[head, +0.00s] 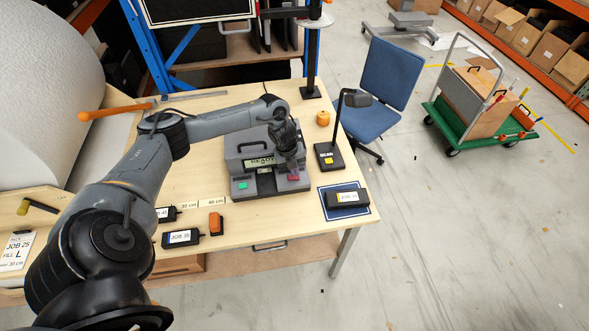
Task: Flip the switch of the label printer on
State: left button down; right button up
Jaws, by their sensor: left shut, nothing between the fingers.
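The label printer (235,168) is a grey box with a handle on top, standing on the wooden table. Its small display (260,161) is lit and appears to read READY. A green button (243,185) is at the left of its front ledge, and a red part (293,177) is at the right. My left gripper (292,170) is shut and empty, pointing down over the right front of the printer, right at the red part. I cannot tell whether it touches it. The gripper hides part of the printer's right side. My right gripper is not in view.
Black JOB 25 packs (181,238) and an orange item (216,223) lie in front of the printer. A scanner stand (328,156), an orange roll (323,118) and a dark pack on a blue-edged mat (329,211) are to the right. A blue chair (385,85) stands beyond.

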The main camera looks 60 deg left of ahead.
pick_arm(q)
jog(key=r, duration=0.1)
jog(key=r+p, duration=0.2)
jog(key=shift+w+r, duration=0.25)
notch_tip(320, 180, up, 9)
jog(key=w+b, duration=0.1)
jog(key=shift+w+d, duration=0.4)
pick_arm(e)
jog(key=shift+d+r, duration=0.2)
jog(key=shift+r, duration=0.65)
pick_arm(q)
jog(key=shift+f, duration=0.1)
